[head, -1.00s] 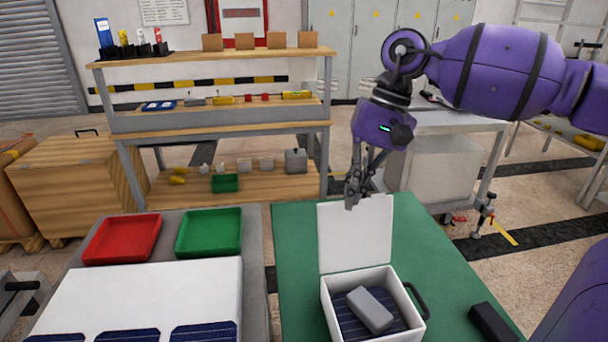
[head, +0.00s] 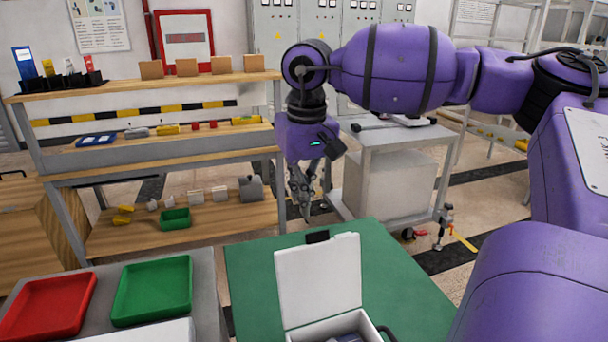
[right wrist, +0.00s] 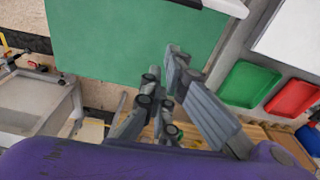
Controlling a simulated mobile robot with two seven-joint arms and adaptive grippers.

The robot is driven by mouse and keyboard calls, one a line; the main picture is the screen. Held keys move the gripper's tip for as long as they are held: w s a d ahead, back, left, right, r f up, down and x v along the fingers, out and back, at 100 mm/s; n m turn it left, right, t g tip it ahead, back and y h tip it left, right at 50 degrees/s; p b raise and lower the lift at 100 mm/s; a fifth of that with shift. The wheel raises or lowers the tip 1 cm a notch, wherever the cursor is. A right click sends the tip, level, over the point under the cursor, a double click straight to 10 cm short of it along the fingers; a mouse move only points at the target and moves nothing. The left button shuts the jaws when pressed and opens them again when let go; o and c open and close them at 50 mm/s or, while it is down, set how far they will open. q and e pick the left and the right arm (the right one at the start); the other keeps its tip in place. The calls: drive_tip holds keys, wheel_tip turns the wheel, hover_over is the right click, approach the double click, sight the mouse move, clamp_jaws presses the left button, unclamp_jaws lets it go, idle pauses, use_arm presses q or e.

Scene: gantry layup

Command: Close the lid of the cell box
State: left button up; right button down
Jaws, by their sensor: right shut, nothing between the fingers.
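The white cell box (head: 325,328) is at the bottom of the head view, cut off by the frame edge. Its white lid (head: 318,280) stands open, nearly upright, on the far side of the box. A dark tab (head: 317,237) shows at the lid's top edge. My right gripper (head: 306,208) is shut and empty, beyond and above the lid's top edge, with a gap between them. In the right wrist view, the gripper's fingers (right wrist: 178,55) point over the mat, and a white edge, probably the lid's (right wrist: 225,6), shows at the top. My left gripper is not seen.
The box stands on a green mat (head: 250,270). A red tray (head: 45,305) and a green tray (head: 152,290) lie to the left. A wooden shelf unit (head: 150,148) and a grey cart (head: 395,180) stand behind. Bare mat lies around the lid.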

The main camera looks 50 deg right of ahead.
drive_tip(key=s+p, duration=0.1)
drive_tip(key=s+a+f+p, duration=0.1)
drive_tip(key=s+p, duration=0.1)
drive_tip(key=shift+s+a+f+p, duration=0.15)
drive_tip(key=shift+a+f+p, duration=0.15)
drive_tip(key=shift+p, duration=0.05)
idle(0.3)
